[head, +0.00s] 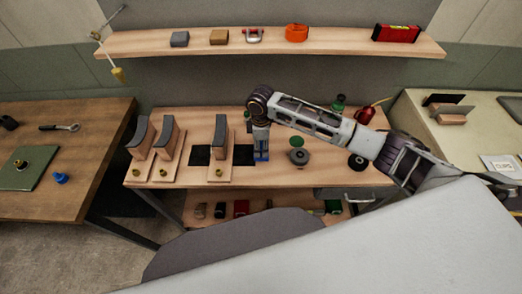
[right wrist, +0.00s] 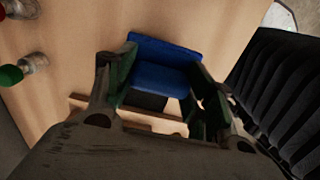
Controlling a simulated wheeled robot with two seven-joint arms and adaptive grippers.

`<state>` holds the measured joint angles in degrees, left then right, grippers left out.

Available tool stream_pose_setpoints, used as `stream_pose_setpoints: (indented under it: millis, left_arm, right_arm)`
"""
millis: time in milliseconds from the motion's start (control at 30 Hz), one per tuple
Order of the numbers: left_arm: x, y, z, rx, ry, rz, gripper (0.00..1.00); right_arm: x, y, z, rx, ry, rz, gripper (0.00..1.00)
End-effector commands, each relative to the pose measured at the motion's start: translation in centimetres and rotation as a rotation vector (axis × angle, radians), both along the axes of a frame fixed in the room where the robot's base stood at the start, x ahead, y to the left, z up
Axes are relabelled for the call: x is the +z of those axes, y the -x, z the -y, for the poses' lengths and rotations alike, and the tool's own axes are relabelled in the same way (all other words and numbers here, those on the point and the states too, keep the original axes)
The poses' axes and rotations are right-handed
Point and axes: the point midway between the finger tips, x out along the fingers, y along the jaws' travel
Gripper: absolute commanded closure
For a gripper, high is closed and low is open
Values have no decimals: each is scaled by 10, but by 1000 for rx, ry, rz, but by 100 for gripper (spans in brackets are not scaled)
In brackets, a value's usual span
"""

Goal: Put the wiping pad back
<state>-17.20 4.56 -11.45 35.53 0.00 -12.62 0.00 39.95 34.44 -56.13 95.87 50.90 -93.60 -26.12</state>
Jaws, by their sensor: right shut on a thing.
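My right gripper (head: 261,153) is over the middle of the light wooden bench, pointing down, just right of a black square. It is shut on a blue pad, which I take to be the wiping pad. In the right wrist view the blue pad (right wrist: 165,68) sits between the green-tipped fingers of the gripper (right wrist: 160,85). I cannot tell whether the pad touches the bench top (head: 320,178). My left gripper is not in view.
Three wooden stands with grey curved tops, one of them here (head: 220,145), stand left of the gripper. A round grey-green object (head: 298,153) and a green-capped bottle (head: 338,104) are to its right. A shelf (head: 270,43) hangs behind. A dark table (head: 60,140) is at left.

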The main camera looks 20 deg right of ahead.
Motion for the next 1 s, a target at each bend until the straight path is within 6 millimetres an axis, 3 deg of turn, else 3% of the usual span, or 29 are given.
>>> stream_pose_setpoints:
  millis: [333, 700, 1000]
  left_arm:
    - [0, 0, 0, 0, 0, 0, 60]
    - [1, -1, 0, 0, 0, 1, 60]
    - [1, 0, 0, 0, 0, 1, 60]
  right_arm:
    - [-4, 0, 0, 0, 0, 0, 66]
    - [-36, 0, -1, 1, -1, -1, 66]
    - [-37, 0, 0, 1, 0, 0, 66]
